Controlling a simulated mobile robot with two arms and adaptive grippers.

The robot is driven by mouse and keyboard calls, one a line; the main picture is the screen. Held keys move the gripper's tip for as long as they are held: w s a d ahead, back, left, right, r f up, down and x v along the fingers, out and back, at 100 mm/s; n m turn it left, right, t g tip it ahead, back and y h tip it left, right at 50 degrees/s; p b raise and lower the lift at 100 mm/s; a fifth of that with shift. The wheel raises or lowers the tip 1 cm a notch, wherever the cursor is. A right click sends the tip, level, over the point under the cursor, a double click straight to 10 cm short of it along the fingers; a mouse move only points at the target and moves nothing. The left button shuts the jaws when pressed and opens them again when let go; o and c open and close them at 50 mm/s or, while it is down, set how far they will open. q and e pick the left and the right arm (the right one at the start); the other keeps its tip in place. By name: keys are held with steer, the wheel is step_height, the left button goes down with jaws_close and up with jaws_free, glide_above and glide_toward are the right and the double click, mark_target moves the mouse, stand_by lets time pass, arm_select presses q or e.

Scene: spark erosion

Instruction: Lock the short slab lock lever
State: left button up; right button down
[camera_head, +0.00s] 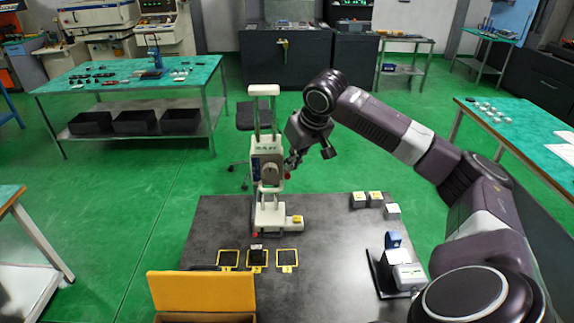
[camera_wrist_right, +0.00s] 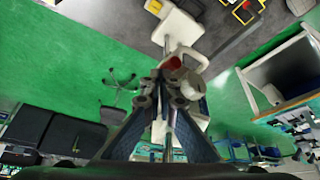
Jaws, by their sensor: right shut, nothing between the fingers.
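A white measuring stand (camera_head: 268,215) with two upright columns stands on the dark table, with a grey dial on its head (camera_head: 268,168). A small red part (camera_head: 287,175) shows at the right side of the head; I cannot tell whether it is the short slab lock lever. My right gripper (camera_head: 291,165) is at that side of the head. In the right wrist view my gripper (camera_wrist_right: 171,88) is shut and empty, with its fingertips close to the stand and a red-ended part (camera_wrist_right: 172,63) just beyond them. Contact cannot be told. My left gripper is not in view.
The dark table (camera_head: 330,250) bears yellow-framed squares (camera_head: 287,257), several small blocks (camera_head: 375,198) and a black holder with a blue-topped piece (camera_head: 393,241). A yellow box lid (camera_head: 202,291) stands at the front left. The table's middle right is clear.

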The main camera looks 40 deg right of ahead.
step_height(320, 180, up, 6)
steer(key=p, duration=0.4)
stand_by(0.4)
stand_by(0.5)
